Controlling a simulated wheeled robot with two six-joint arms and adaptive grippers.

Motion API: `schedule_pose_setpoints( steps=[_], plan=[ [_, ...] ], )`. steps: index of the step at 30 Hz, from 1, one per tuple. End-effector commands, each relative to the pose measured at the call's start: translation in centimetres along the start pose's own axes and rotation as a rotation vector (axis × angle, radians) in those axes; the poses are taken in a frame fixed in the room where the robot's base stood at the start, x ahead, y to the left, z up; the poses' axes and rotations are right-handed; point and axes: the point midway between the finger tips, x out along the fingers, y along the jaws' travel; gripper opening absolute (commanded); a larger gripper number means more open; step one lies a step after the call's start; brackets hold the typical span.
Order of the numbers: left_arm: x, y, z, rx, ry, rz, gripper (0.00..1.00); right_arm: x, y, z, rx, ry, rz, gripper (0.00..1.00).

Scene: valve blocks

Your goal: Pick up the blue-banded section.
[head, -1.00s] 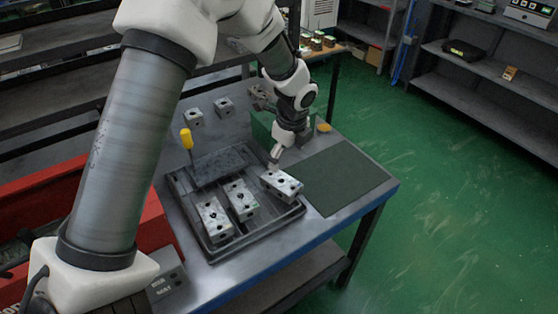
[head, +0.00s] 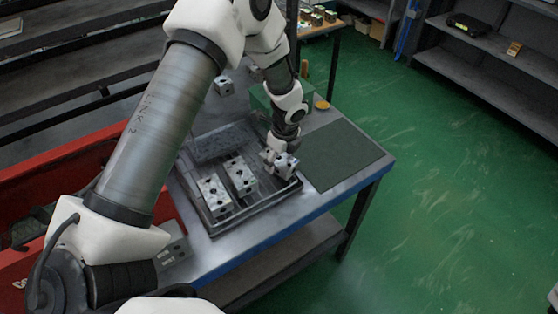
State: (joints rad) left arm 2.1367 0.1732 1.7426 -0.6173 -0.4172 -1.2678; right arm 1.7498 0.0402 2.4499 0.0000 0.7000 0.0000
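Several grey metal valve blocks lie in the dark tray (head: 255,211) on the workbench: a left block (head: 215,194), a middle block (head: 241,177) and a right block (head: 287,168) at the tray's right side. No blue band can be made out on any of them at this size. My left gripper (head: 276,156) is down at the right block and covers part of it. Its fingers blend with the block, so whether they are shut on it cannot be told. My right gripper is not in view.
A bare dark green mat (head: 342,154) lies right of the tray. A green box (head: 261,98) and a small yellow item (head: 322,104) stand behind. A red bin (head: 60,170) is at the left. Another block (head: 223,87) sits at the back. My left arm hides part of the bench.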

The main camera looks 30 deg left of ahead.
Motion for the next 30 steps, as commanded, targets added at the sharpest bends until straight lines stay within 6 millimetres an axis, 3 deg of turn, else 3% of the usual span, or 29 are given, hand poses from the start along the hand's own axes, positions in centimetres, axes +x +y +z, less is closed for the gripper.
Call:
schedule_pose_setpoints(
  steps=[1, 4, 6, 17, 24, 30],
  plan=[
    [0.0, 0.0, 0.0, 0.0, 0.0, 0.0, 0.4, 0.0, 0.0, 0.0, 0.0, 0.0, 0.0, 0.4],
    [0.0, 0.0, 0.0, 0.0, 0.0, 0.0, 0.05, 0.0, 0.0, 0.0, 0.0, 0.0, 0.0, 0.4],
    [-0.1, 0.0, 0.0, 0.0, 0.0, 0.0, 0.0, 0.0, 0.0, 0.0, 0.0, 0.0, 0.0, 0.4],
    [-0.7, -0.1, 0.1, -0.002, 0.0, -0.002, 0.0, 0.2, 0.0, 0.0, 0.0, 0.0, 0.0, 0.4],
    [-3.4, -0.1, 0.5, -0.002, -0.001, -0.004, 0.0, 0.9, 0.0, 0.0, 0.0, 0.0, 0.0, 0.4],
    [-4.2, 2.3, -2.7, 0.004, -0.003, 0.001, 0.0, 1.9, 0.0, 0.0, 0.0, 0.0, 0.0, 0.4]
  ],
)
